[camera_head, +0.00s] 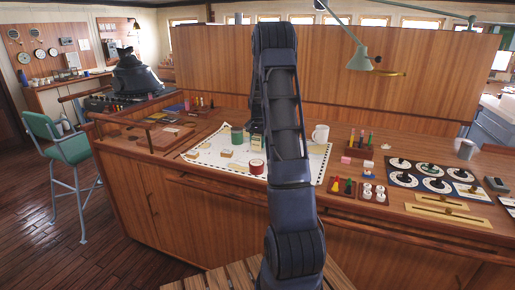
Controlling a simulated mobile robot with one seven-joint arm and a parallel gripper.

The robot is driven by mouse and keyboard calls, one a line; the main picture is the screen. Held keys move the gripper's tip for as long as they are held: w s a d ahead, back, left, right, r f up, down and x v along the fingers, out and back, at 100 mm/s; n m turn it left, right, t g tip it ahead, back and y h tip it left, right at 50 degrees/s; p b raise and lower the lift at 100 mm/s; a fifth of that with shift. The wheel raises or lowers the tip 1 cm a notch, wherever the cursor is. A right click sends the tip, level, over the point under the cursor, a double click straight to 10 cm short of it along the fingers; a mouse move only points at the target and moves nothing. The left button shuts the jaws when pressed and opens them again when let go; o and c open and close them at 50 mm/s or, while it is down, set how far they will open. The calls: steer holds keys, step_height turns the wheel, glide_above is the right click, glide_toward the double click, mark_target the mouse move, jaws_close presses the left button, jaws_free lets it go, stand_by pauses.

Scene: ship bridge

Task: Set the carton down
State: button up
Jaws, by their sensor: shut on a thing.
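My arm rises through the middle of the view, and its far part bends down toward the chart on the wooden counter. My gripper (257,130) is small and partly hidden behind my arm. It is shut on a pale, yellowish carton (257,142) over the far part of the chart (205,153). My arm covers part of this area, and I cannot tell whether the carton touches the chart.
A green can (237,135) stands just left of the carton. A red-and-white tin (257,168) and small tan blocks (227,149) are on the chart. A white mug (321,133) stands to the right. A wooden panel (400,85) rises behind the counter.

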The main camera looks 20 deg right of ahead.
mark_target(257, 147)
steer(key=shift+f, duration=1.4)
steer(key=shift+f, duration=0.15)
steer(key=o, duration=1)
